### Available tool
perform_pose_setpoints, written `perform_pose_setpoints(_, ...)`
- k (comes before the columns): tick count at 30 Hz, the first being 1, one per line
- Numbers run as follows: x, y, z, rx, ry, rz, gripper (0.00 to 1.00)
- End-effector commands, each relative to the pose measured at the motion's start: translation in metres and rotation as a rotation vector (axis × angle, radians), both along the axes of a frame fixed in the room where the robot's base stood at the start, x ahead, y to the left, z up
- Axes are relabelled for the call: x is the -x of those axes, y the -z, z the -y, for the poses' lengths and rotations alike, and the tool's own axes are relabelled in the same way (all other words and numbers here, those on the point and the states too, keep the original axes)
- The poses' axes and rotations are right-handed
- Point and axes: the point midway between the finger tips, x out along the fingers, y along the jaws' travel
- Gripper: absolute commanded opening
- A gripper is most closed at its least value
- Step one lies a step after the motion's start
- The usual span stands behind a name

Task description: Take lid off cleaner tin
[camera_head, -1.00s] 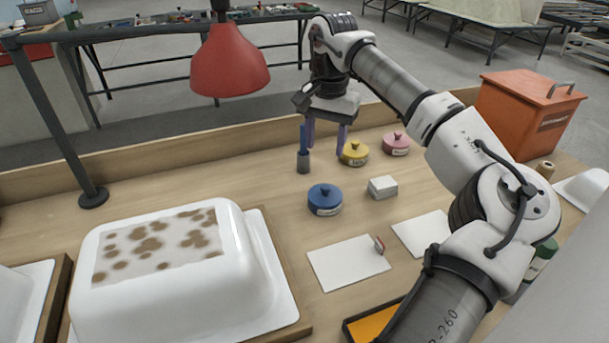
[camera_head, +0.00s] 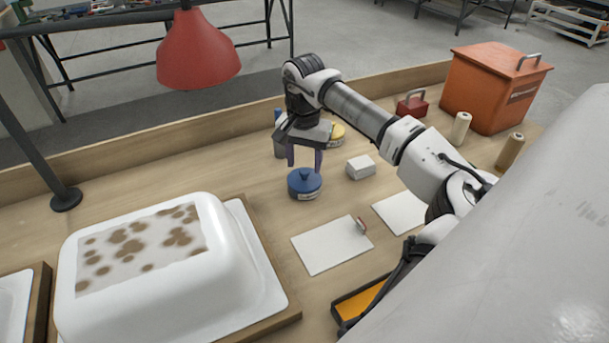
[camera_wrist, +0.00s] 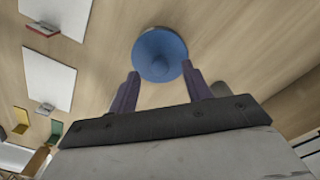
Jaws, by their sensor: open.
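A round blue tin (camera_head: 304,184) with a knobbed lid and a pale label too small to read stands upright on the bench. My gripper (camera_head: 304,162) points down just above the tin, open and empty. In the wrist view the blue lid (camera_wrist: 160,52) lies between and a little beyond the two fingertips, with its knob near the middle. The fingers appear apart from the lid. A yellow tin (camera_head: 337,131) stands behind, partly hidden by my arm. I cannot read which tin is the cleaner.
A white box (camera_head: 361,167) sits right of the blue tin, and a dark cylinder (camera_head: 280,149) behind it. White sheets (camera_head: 331,245) lie in front. A spotted white tub shell (camera_head: 150,270) fills the left. A red lamp (camera_head: 198,50) hangs behind. An orange bin (camera_head: 490,88) stands back right.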

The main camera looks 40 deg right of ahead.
Motion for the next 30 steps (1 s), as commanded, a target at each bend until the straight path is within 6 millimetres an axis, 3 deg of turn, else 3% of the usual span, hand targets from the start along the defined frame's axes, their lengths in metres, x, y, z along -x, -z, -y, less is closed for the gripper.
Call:
perform_pose_setpoints(6, 0.001, 0.025, 0.001, -0.002, 0.0, 0.0, 0.49)
perform_pose_setpoints(14, 0.001, 0.028, 0.001, 0.0, 0.0, 0.0, 0.49)
perform_pose_setpoints(25, 0.0, 0.027, 0.001, 0.0, 0.0, 0.0, 0.01)
perform_pose_setpoints(30, 0.0, 0.027, 0.001, 0.0, 0.0, 0.0, 0.0)
